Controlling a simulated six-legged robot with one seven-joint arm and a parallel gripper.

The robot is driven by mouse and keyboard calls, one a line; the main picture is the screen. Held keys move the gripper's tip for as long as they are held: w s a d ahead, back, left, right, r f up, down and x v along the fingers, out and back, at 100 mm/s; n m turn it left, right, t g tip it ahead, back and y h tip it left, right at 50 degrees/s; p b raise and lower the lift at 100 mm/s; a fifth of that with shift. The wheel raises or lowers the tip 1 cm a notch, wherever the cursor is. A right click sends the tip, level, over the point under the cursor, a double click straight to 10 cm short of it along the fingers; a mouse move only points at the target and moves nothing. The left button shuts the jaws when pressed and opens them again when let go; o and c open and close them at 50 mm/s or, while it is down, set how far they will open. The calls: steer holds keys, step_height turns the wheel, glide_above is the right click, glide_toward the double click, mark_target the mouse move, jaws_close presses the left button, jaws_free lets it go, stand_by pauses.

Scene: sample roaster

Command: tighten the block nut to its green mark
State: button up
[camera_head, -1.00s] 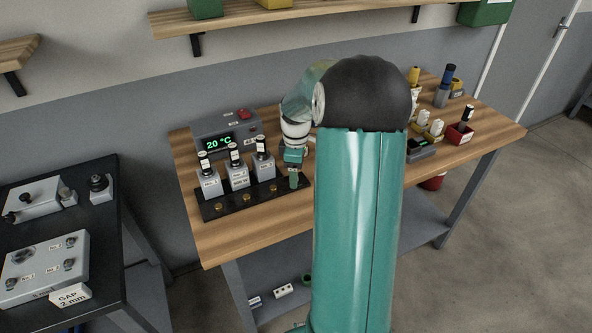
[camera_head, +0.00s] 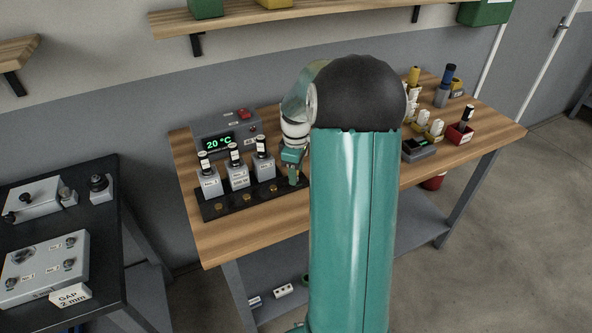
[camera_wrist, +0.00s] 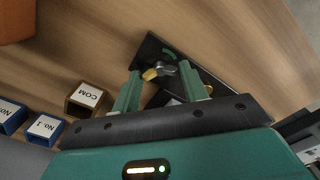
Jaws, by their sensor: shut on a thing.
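The block nut (camera_wrist: 168,70), a small grey winged piece, shows between my fingertips in the wrist view, with a yellow part beside it. A green arc mark (camera_wrist: 169,54) lies just beyond it on the dark plate (camera_wrist: 149,49). My gripper (camera_wrist: 160,72) is shut on the nut, one finger on each side. In the head view my gripper (camera_head: 292,181) points down at the right end of the black rail (camera_head: 225,209); the nut is hidden there. I cannot tell how the nut lines up with the mark.
Several grey blocks with black-topped pieces, one here (camera_head: 211,186), stand on the rail left of my gripper. A controller (camera_head: 195,135) reading 20 °C stands behind them. In the wrist view, a brown box (camera_wrist: 76,107) marked COM and blue boxes (camera_wrist: 40,130) lie left.

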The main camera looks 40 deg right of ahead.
steer(key=m, duration=2.1)
steer(key=shift+m, duration=0.4)
steer(key=m, duration=0.5)
steer(key=shift+r, duration=0.1)
steer(key=shift+m, duration=0.3)
steer(key=o, duration=1)
